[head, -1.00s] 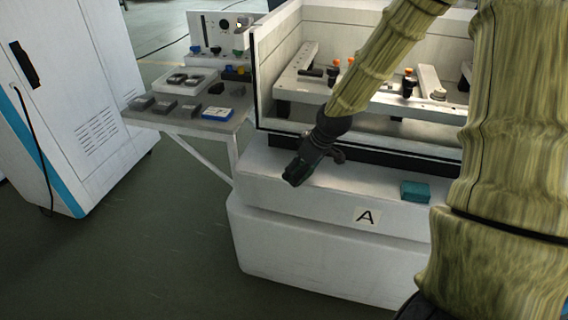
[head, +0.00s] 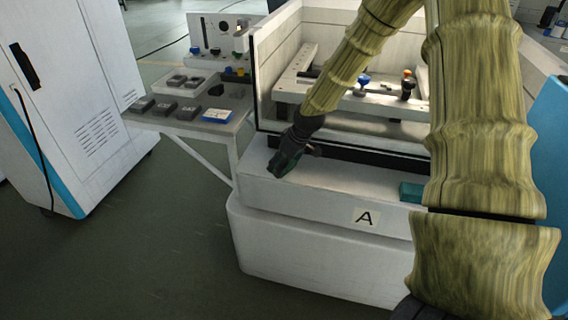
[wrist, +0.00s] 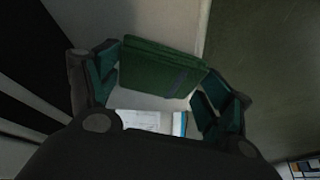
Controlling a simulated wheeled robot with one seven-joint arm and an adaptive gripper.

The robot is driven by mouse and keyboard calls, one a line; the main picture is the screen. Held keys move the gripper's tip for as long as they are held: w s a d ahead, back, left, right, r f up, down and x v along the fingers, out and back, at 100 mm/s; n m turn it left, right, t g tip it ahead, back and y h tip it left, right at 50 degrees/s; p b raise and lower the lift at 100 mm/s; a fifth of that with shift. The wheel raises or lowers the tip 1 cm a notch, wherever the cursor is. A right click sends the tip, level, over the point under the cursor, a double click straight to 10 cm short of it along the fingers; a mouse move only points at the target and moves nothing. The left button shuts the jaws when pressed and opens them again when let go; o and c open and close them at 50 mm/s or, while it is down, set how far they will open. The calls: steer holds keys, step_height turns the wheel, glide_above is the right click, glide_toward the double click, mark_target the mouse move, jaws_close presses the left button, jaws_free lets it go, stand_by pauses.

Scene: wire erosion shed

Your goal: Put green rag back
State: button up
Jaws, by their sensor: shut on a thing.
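The green rag (wrist: 160,68) shows in the wrist view as a folded dark green pad between my gripper's two fingers. My gripper (wrist: 158,88) is shut on it. In the head view my gripper (head: 279,168) points down above the left end of the white machine ledge (head: 330,188), left of the label A. The rag cannot be told apart from the dark fingers there. A separate teal folded piece (head: 411,192) lies on the ledge to the right, partly hidden by my arm.
A side table (head: 190,126) at the left holds dark grey blocks (head: 164,107), a white tray (head: 190,84) and a blue-and-white item (head: 217,116). The glass-walled machine basin (head: 345,125) stands behind the ledge. A white cabinet (head: 75,90) stands far left. Floor between is clear.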

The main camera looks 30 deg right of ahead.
steer(key=shift+f, duration=0.25)
steer(key=shift+f, duration=0.2)
steer(key=o, duration=1)
steer(key=shift+o, duration=0.2)
steer(key=v, duration=1.2)
steer(key=shift+r, duration=0.2)
